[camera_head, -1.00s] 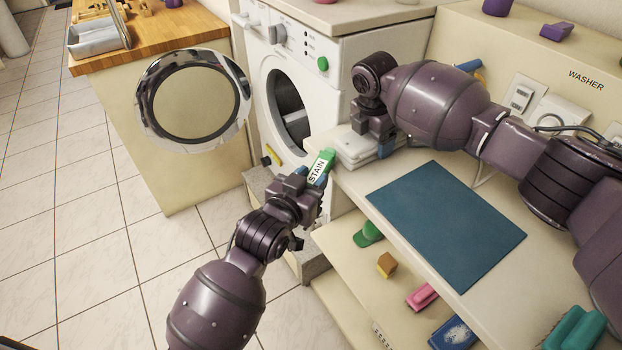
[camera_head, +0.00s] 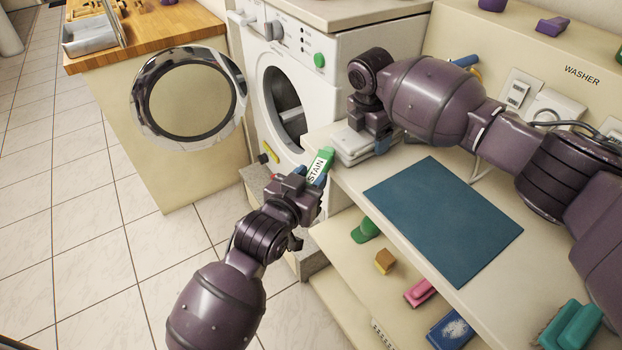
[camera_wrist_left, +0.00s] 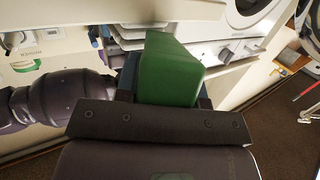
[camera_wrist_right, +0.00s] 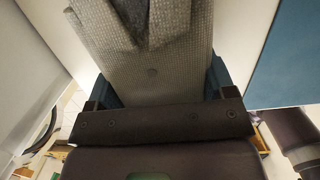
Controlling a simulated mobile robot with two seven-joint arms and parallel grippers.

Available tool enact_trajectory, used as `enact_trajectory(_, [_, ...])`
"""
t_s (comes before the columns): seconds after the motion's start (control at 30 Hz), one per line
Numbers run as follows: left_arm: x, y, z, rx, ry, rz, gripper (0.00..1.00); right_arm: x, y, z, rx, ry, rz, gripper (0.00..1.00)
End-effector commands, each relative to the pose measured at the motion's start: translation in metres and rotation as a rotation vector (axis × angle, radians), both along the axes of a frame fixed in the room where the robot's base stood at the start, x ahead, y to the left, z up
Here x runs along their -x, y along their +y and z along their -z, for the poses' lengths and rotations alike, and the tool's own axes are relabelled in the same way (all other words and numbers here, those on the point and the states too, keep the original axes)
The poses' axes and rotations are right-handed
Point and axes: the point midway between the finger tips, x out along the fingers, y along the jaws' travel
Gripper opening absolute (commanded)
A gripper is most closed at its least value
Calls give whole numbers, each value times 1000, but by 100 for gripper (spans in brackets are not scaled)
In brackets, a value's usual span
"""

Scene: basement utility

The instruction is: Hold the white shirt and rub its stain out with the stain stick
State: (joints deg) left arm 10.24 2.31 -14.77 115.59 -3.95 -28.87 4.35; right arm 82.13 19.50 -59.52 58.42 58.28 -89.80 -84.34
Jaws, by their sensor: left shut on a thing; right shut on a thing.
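The stain stick (camera_head: 319,165) is a green and white block with STAIN on its label. My left gripper (camera_head: 314,178) is shut on it, just off the counter's left edge. In the left wrist view the stick's green body (camera_wrist_left: 168,72) stands between the fingers. The white shirt (camera_head: 352,148) lies folded at the counter's left end. My right gripper (camera_head: 374,142) is shut on it from above. In the right wrist view the shirt's grey-looking cloth (camera_wrist_right: 180,60) fills the jaws. A small faint round spot shows on it; I cannot tell whether it is the stain.
A blue mat (camera_head: 443,222) lies on the counter (camera_head: 510,285), right of the shirt. The washer (camera_head: 340,75) stands behind with its round door (camera_head: 190,92) open to the left. The shelf below holds a sponge (camera_head: 385,262) and brushes.

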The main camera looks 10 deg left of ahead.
Motion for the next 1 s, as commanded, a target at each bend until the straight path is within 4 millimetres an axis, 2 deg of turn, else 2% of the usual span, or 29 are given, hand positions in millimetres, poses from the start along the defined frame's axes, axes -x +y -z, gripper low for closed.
enact_trajectory(1.0, [50,48,-1,0,-2,0,11,0,-1,0,1,-1,1,50])
